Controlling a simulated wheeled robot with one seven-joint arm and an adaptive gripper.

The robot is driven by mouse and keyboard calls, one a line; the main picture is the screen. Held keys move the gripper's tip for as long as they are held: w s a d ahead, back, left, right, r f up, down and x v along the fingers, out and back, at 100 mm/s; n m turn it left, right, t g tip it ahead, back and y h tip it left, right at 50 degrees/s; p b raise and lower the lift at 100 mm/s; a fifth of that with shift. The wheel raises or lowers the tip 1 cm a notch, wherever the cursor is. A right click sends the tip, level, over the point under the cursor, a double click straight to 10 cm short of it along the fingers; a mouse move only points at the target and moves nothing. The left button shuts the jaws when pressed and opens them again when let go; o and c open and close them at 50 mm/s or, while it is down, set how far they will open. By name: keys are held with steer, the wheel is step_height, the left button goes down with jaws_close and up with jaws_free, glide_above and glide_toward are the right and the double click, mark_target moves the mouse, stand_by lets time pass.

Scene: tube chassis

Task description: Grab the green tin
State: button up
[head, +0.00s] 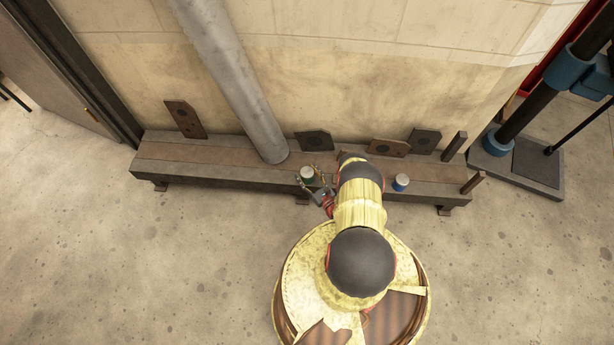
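A small tin with a pale top and a dark greenish side (307,174) stands upright on the long low bench, just right of the grey pipe's foot. My gripper (314,178) is at this tin, reaching in from its right and front. Its fingers look spread apart, one on the near side of the tin and one on the far right side. The view is too small to tell whether they touch it. My arm hides part of the bench to the right.
A blue tin with a white top (401,183) stands on the bench (228,175) right of my arm. A thick grey pipe (235,80) slants down to the bench. Several dark plates (185,119) lean at the wall. The floor in front is clear.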

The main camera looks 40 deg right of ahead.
steer(key=c, duration=1.1)
steer(key=shift+c, duration=0.2)
steer(key=shift+r, duration=0.1)
